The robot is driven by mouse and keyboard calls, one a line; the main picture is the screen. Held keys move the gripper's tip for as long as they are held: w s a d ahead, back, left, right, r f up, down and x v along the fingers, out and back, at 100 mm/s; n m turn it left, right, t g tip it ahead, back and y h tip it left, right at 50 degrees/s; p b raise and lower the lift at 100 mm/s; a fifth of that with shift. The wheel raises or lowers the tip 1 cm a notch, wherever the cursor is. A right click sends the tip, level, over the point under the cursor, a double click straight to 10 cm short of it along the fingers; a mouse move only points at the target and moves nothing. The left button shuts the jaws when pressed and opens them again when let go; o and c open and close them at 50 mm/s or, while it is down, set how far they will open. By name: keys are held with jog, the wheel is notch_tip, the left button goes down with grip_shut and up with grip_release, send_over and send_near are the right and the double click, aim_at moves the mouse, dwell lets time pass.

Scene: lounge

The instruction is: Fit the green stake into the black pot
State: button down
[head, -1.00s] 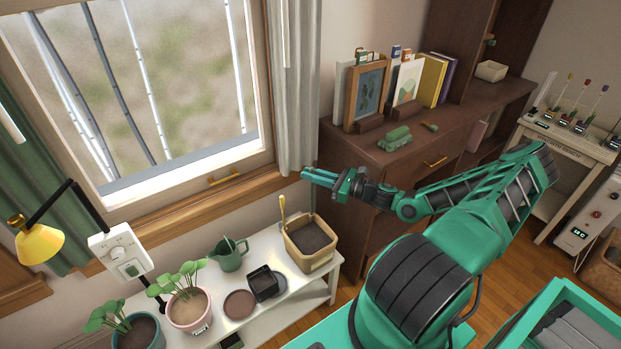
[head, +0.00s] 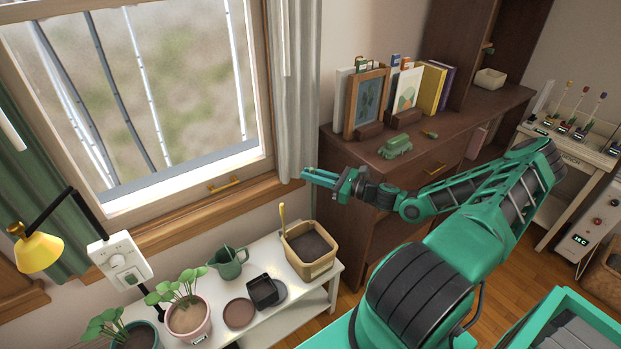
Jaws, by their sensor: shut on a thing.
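The black pot (head: 262,289) is small and square and stands on the white bench below the window, partly over a grey saucer. My gripper (head: 318,178) is in the air in front of the curtain and the dark cabinet's left edge, above and to the right of the pot and well apart from it. Its jaws point left and are shut on a slim green thing that I take for the green stake. The stake is hard to tell from my green fingers at this size.
On the white bench (head: 322,302), a tan planter (head: 309,262) with a yellow-handled tool stands right of the pot. A green watering can (head: 229,262), brown saucer (head: 239,313) and potted seedlings (head: 188,315) are to its left. The cabinet (head: 350,205) stands behind my arm.

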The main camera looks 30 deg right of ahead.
aim_at(312, 167)
jog(key=shift+r, duration=0.1)
dwell(0.3)
jog(key=shift+r, duration=1.45)
